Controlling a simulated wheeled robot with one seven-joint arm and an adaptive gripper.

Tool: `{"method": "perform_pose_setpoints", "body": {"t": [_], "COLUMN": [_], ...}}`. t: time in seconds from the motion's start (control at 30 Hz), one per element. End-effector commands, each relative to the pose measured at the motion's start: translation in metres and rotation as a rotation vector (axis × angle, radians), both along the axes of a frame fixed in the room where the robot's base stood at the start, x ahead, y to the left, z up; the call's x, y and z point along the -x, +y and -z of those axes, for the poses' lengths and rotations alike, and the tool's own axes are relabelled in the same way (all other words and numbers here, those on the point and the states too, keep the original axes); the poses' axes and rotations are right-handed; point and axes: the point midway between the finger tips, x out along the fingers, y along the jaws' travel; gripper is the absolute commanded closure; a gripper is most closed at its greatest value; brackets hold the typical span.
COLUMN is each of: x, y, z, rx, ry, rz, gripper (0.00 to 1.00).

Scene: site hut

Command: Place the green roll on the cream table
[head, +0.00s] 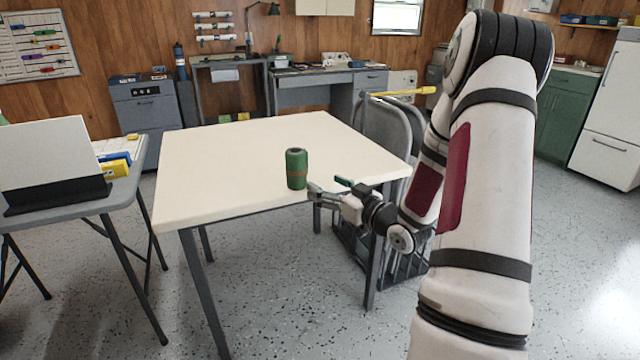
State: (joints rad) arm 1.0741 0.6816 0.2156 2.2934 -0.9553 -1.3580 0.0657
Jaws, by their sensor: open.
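The green roll (296,170) stands upright on the cream table (240,155), near its front edge. My gripper (328,188) is just to the right of the roll, at the table's front edge. Its fingers are open and point left toward the roll. A small gap seems to lie between the fingertips and the roll, with nothing held.
A grey folding table (120,190) with a laptop-like white panel (52,150) stands at the left. A grey chair (390,125) is at the table's right side, partly behind my arm. The rest of the cream tabletop is clear.

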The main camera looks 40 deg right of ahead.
Motion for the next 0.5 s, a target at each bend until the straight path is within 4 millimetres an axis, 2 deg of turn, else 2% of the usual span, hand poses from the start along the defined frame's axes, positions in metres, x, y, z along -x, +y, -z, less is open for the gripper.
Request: {"method": "perform_pose_setpoints", "body": {"t": [0.13,0.27,0.5], "x": [0.004,-0.001,-0.018], "y": [0.000,0.004,0.031], "z": [0.000,-0.001,-0.012], "rx": [0.001,0.022,0.176], "ry": [0.001,0.036,0.328], "rz": [0.000,0.000,0.052], "gripper": [0.34,0.34,0.34]}}
